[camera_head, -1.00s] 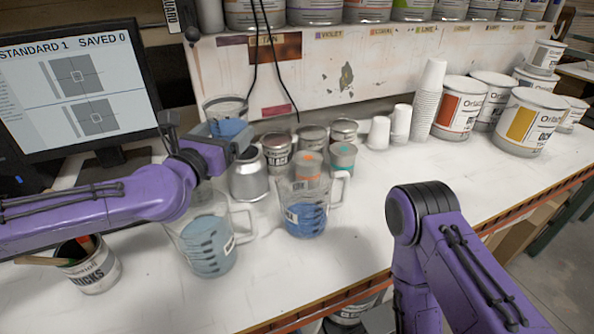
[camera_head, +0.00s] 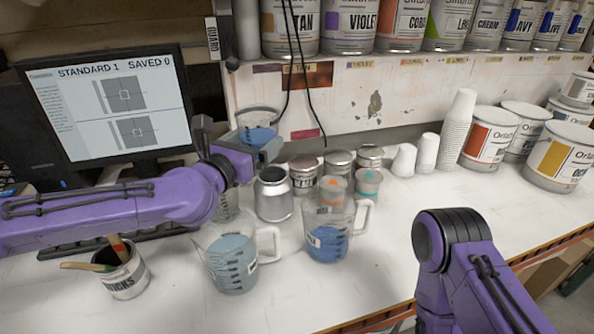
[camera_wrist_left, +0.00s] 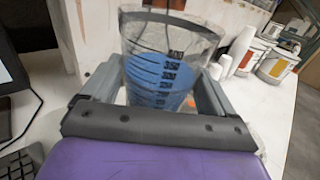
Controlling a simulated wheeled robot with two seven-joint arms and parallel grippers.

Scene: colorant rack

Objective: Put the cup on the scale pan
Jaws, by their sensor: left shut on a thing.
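My left gripper (camera_head: 258,150) is shut on a clear cup (camera_head: 258,122) with blue liquid and dark measuring marks. It holds the cup upright in front of the back wall, above and behind the silver bottle. In the left wrist view the cup (camera_wrist_left: 165,65) stands between the two grey fingers of the gripper (camera_wrist_left: 160,92). The cup's lower part is hidden by the gripper. I cannot make out the scale pan in either view; the gripper and arm cover part of the bench. Only my right arm's purple links show, not its gripper.
Two measuring jugs (camera_head: 232,262) (camera_head: 328,240) stand in front, near the silver bottle (camera_head: 274,195), with several small tins behind. A brush pot (camera_head: 122,275) and monitor (camera_head: 110,105) are at left. Stacked white cups (camera_head: 457,130) and paint cans (camera_head: 490,147) are at right. The bench's front right is clear.

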